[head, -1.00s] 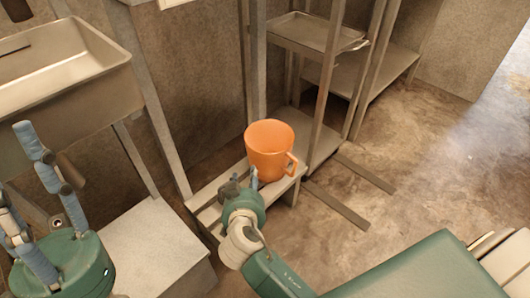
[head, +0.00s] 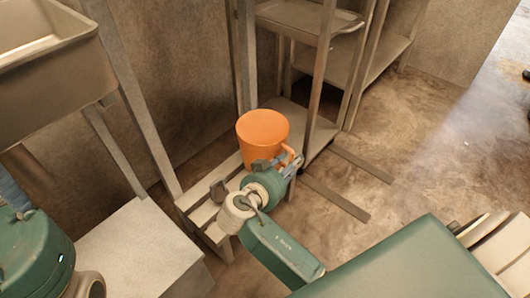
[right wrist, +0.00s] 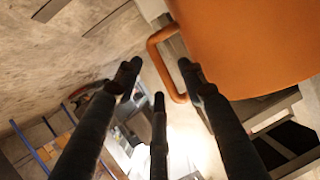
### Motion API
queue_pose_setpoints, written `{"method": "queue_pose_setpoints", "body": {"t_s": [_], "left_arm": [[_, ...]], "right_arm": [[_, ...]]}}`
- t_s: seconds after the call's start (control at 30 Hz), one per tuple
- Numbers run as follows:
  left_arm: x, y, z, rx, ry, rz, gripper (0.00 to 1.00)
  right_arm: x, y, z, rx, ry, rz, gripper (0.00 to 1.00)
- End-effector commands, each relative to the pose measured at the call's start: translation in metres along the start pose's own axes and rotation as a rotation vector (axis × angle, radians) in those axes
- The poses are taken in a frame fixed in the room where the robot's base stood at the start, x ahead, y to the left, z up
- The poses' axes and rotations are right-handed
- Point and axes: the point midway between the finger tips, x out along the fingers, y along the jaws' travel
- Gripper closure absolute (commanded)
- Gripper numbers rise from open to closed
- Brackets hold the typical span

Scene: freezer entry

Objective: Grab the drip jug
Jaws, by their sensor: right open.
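The drip jug is an orange, open-topped vessel (head: 262,132) with a side handle, standing upright on a low metal rack. My right gripper (head: 278,164) is just in front of the jug on its handle side and partly covers its lower part. In the right wrist view the jug's wall (right wrist: 250,45) fills the upper right. The open fingers of my right gripper (right wrist: 160,78) reach up to the squared handle, which shows between their tips; contact cannot be told.
A metal sink (head: 45,75) stands at the upper left, with a pale block (head: 140,250) below it. The low rack (head: 195,197) has slats and uprights close around the jug. A metal shelf unit (head: 300,20) stands behind. The concrete floor at the right is mostly clear.

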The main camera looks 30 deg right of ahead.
Motion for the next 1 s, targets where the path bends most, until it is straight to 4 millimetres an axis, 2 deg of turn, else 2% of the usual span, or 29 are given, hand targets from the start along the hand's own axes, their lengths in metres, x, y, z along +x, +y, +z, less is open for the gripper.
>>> {"method": "queue_pose_setpoints", "body": {"t_s": [0.03, 0.2, 0.43, 0.47, 0.6, 0.67, 1.0], "left_arm": [[-0.003, 0.001, -0.001, 0.002, 0.02, 0.007, 0.6], [0.004, 0.002, -0.002, 0.005, 0.039, 0.016, 0.6], [0.006, 0.002, -0.002, 0.005, 0.039, 0.017, 0.6], [0.006, 0.002, -0.002, 0.005, 0.039, 0.017, 0.6], [0.006, 0.002, -0.002, 0.005, 0.038, 0.017, 0.6], [0.006, 0.002, -0.002, 0.005, 0.038, 0.017, 0.6], [0.006, 0.002, -0.002, 0.005, 0.037, 0.017, 0.6]], "right_arm": [[0.011, 0.0, 0.005, 0.0, 0.004, 0.0, 0.6], [0.028, 0.0, 0.003, -0.002, 0.001, 0.0, 0.6], [0.029, 0.0, 0.002, -0.002, -0.002, -0.001, 0.6], [0.029, 0.0, 0.002, -0.002, -0.002, -0.001, 0.62], [0.028, 0.0, 0.002, -0.002, -0.002, -0.001, 0.9], [0.028, 0.0, 0.002, -0.002, -0.002, -0.001, 1.0], [0.028, -0.001, 0.001, 0.0, 0.0, -0.002, 1.0]]}}
